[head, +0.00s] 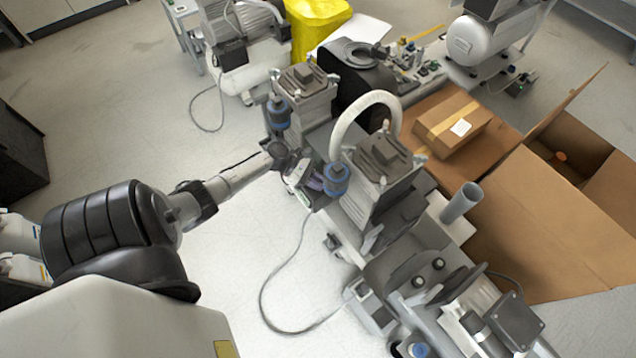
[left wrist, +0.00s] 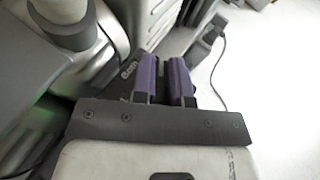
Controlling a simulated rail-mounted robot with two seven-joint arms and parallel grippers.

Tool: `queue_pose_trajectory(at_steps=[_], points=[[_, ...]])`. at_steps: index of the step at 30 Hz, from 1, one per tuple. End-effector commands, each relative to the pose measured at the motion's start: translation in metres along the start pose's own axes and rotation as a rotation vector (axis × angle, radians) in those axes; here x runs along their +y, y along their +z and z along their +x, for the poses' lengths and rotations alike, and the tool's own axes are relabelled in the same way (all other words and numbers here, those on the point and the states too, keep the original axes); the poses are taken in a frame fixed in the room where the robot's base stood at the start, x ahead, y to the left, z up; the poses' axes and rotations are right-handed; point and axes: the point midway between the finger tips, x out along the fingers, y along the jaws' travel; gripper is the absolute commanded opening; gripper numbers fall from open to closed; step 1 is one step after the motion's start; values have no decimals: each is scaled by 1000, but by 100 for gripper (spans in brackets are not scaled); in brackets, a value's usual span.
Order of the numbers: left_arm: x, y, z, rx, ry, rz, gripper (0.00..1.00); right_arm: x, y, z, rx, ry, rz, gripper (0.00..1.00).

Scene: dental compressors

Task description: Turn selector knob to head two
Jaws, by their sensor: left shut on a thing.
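The dental compressor stands in the middle of the head view, with one finned grey head (head: 383,170) nearer and another (head: 302,88) farther back. A white hose (head: 352,108) arches beside the nearer head. My left gripper (head: 312,181) reaches in from the left to the compressor's side, by a blue-capped part (head: 336,180). In the left wrist view its purple finger pads (left wrist: 163,80) are close together against a dark panel (left wrist: 128,72) with small pale lettering. The gripper is shut on the selector knob, which the fingers hide; its pointing direction cannot be read. My right gripper is out of view.
A grey cable (head: 265,300) loops on the floor below the gripper. Cardboard boxes (head: 560,225) stand to the compressor's right. A yellow bin (head: 315,25) and another compressor (head: 245,75) stand behind. The floor left of the machine is clear.

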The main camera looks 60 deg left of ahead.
Motion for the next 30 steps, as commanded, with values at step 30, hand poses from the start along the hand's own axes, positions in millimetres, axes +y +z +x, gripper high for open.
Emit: queue_pose_trajectory(at_steps=[30], points=[[0,0,0,0,-17,7,39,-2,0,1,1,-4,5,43]])
